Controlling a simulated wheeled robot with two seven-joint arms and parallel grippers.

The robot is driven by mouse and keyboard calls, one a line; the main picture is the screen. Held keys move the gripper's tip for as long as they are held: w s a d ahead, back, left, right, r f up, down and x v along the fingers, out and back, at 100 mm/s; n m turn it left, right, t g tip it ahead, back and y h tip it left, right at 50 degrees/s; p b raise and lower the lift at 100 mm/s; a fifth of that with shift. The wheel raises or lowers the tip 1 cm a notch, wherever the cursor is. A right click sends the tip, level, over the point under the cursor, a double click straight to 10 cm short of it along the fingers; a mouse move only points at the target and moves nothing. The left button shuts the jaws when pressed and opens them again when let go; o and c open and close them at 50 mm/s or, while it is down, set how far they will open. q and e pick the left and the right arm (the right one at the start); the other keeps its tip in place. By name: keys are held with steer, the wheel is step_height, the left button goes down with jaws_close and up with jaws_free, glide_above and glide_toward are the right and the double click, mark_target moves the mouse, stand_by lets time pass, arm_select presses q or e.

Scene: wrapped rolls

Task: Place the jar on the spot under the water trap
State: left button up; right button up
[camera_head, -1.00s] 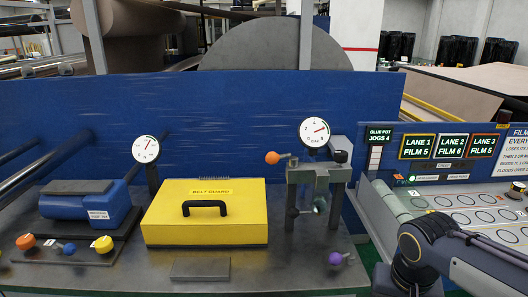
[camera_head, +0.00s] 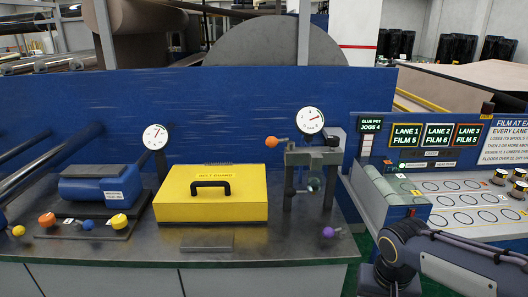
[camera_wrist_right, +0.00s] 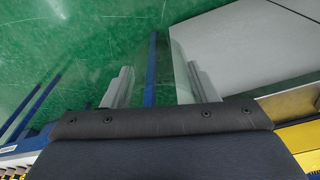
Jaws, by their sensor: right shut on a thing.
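The water trap appears to be the grey bracket (camera_head: 313,159) on the bench in the head view. A small glassy bowl (camera_head: 314,184) hangs in it, with a round gauge above. The bench top under the bowl looks bare; no marked spot can be made out. In the right wrist view my right gripper (camera_wrist_right: 158,82) is shut on a clear, see-through thing, apparently the jar (camera_wrist_right: 178,72). Its outline is faint against the green floor. My right arm is at the lower right of the head view; its gripper is out of that picture. My left gripper is not in view.
A yellow belt guard box (camera_head: 211,205) stands left of the bracket, with a blue motor (camera_head: 100,185) further left. A purple knob (camera_head: 328,232) is near the bench front. An orange ball handle (camera_head: 271,142) juts left. A lane panel (camera_head: 455,190) is at right.

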steer(key=w+a+f+n, duration=0.1)
steer(key=w+a+f, duration=0.1)
steer(key=f, duration=0.5)
steer(key=w+a+f+n, duration=0.2)
steer(key=w+f, duration=0.2)
steer(key=f, duration=0.4)
steer(key=shift+f+y, duration=0.3)
